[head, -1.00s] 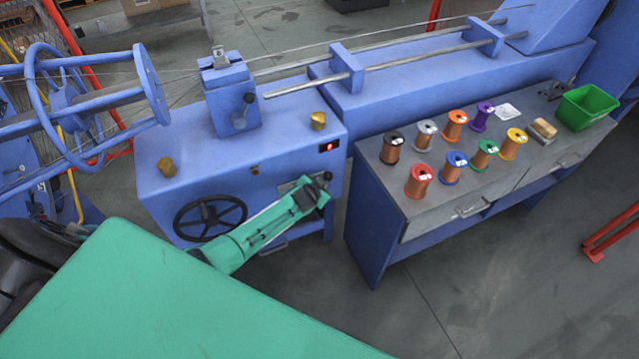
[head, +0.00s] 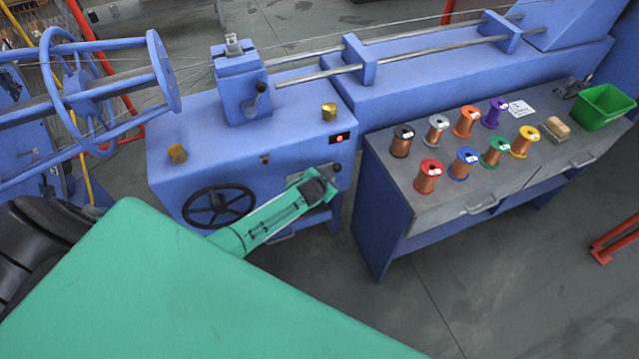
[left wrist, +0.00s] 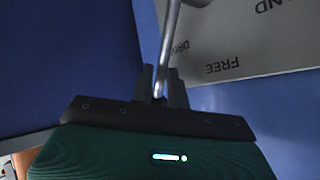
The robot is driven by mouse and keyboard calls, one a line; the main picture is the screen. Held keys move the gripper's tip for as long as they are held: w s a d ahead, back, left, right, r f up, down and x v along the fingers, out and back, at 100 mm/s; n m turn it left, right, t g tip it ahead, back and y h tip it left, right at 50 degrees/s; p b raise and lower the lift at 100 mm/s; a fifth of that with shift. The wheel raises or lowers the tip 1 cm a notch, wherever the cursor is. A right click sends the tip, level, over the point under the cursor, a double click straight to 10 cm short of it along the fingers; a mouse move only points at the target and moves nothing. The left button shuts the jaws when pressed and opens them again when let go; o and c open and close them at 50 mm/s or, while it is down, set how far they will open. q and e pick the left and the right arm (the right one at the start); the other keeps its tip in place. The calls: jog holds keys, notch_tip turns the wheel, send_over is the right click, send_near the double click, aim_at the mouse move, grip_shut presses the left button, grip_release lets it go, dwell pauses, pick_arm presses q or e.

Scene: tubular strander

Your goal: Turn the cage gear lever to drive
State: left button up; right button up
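The cage gear lever (left wrist: 168,45) shows in the left wrist view as a thin metal rod. It runs down from a rounded hub at the top edge to between my left gripper's fingers (left wrist: 161,88). In the head view my left gripper (head: 320,188) is at the blue machine's front, hiding the lever. My right gripper is not in view.
A black handwheel (head: 218,207) is left of my left gripper on the machine front. A red-lit switch (head: 340,138) is above it. To the right stands a workbench (head: 400,200) with several wire spools and a green bin (head: 603,106). Floor between is clear.

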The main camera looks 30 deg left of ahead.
pick_arm(q)
jog(key=v, duration=1.1)
jog(key=shift+s+r, duration=0.25)
jog(key=shift+s, duration=0.05)
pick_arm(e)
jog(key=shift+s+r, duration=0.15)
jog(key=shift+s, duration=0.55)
pick_arm(q)
jog(key=s+a+f+g, duration=0.1)
jog(key=s+f+g, duration=0.1)
jog(key=s+f, duration=0.85)
jog(key=s+f+g, duration=0.3)
jog(key=s+f, duration=0.5)
jog(key=f, duration=0.6)
jog(key=s+d+f+g, duration=0.1)
jog(key=s+f, duration=0.3)
jog(key=s, duration=0.6)
jog(key=s+d+f+n+g, duration=0.1)
jog(key=s+f, duration=0.4)
jog(key=s, duration=0.6)
jog(key=s+d+f+g, duration=0.2)
jog(key=s+f, duration=0.3)
jog(key=s, duration=0.5)
jog(key=shift+s+n+g+h+p, duration=0.25)
jog(key=shift+n+g+h+p, duration=0.05)
jog(key=shift+n+g, duration=0.1)
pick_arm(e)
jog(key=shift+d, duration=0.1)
